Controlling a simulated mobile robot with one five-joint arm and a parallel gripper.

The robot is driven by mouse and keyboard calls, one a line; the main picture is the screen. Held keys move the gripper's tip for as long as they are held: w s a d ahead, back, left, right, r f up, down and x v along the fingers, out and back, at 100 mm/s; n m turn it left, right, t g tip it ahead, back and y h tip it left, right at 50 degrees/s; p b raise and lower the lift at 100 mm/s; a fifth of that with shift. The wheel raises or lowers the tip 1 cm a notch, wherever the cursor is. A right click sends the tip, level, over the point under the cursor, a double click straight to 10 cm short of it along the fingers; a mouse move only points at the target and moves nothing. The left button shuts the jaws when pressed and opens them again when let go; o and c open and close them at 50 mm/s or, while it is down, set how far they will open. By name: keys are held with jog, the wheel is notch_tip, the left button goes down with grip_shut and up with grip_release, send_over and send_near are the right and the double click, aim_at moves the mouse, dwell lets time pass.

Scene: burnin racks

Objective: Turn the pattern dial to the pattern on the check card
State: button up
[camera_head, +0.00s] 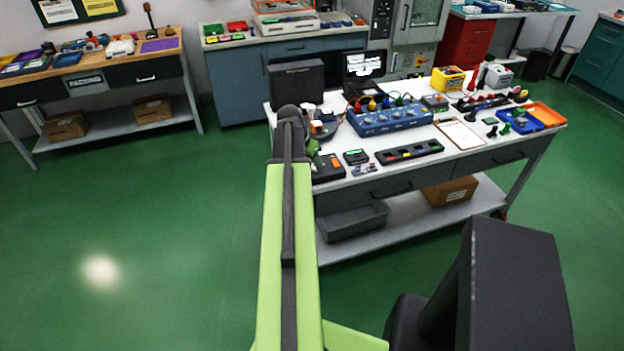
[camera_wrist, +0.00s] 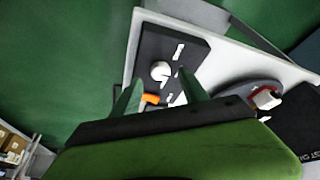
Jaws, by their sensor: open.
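In the wrist view a black box (camera_wrist: 150,48) sits near the corner of the white bench. A round white dial (camera_wrist: 160,71) is on its top, with small white marks around it and an orange part below. My gripper (camera_wrist: 162,86) is open, its two green fingers apart on either side of the dial; I cannot tell whether they touch it. In the head view the black box (camera_head: 327,175) is at the bench's near left corner, partly hidden by my arm. My gripper also shows small there (camera_head: 314,150). I cannot identify the check card or read the dial's setting.
A clipboard (camera_head: 460,133) with a white sheet lies on the bench. A blue socketed unit (camera_head: 389,121), a small device with a green display (camera_head: 356,157) and a long black strip (camera_head: 408,152) are nearby. The green floor to the left is clear.

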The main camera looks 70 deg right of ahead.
jog(key=b+x, duration=0.1)
jog(key=x, duration=0.2)
jog(key=shift+r, duration=0.1)
